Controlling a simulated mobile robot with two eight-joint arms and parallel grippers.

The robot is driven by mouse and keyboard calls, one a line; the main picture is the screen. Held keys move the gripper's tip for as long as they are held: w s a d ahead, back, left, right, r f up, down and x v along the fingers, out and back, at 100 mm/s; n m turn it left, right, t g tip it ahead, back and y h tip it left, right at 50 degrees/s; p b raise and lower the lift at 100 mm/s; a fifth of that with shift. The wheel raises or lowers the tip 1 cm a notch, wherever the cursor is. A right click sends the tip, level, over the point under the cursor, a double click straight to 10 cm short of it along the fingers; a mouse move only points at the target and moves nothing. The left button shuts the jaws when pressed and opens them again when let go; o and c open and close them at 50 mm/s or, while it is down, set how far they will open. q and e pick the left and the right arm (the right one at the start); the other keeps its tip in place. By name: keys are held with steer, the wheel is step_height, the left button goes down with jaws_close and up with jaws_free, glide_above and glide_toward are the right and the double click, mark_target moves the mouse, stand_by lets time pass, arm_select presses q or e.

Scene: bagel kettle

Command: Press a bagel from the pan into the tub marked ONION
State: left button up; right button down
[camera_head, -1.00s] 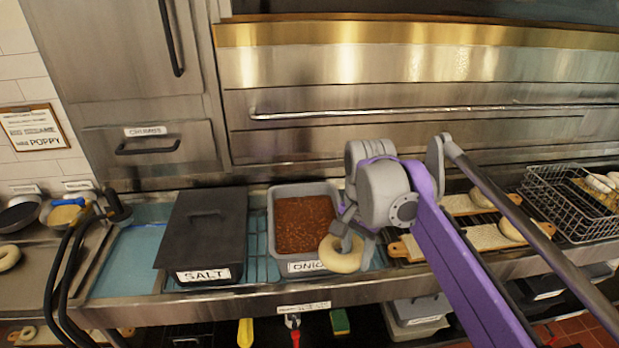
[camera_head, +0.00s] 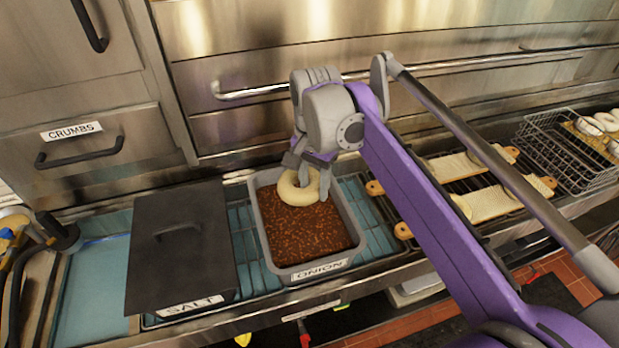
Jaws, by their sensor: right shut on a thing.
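The grey tub marked ONION (camera_head: 322,269) stands open on a rack, filled with dark brown-red bits (camera_head: 312,237). My right gripper (camera_head: 306,180) is shut on a pale bagel (camera_head: 290,191) and points down over the back part of the tub. The bagel looks close to the filling; I cannot tell whether it touches. The gripper fingers cover part of the bagel. My left gripper is not in view. No pan can be made out for certain.
A dark lidded tub marked SALT (camera_head: 185,250) stands directly left of the ONION tub. A long rail (camera_head: 270,90) crosses behind my arm.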

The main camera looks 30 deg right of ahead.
steer(key=shift+s+f, duration=0.15)
steer(key=shift+f, duration=0.4)
step_height(320, 180, down, 8)
steer(key=b, duration=0.5)
steer(key=shift+r, duration=0.2)
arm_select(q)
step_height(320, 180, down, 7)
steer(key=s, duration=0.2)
arm_select(e)
steer(key=shift+f, duration=0.45)
arm_select(q)
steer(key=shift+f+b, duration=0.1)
steer(key=shift+b, duration=0.3)
arm_select(e)
steer(key=shift+f, duration=0.35)
steer(key=shift+r, duration=0.1)
steer(key=shift+r+p, duration=2)
steer(key=shift+r, duration=0.65)
step_height(320, 180, up, 5)
steer(key=p, duration=0.3)
glide_above(313, 224)
steer(key=shift+s+f, duration=0.1)
steer(key=shift+f, duration=0.1)
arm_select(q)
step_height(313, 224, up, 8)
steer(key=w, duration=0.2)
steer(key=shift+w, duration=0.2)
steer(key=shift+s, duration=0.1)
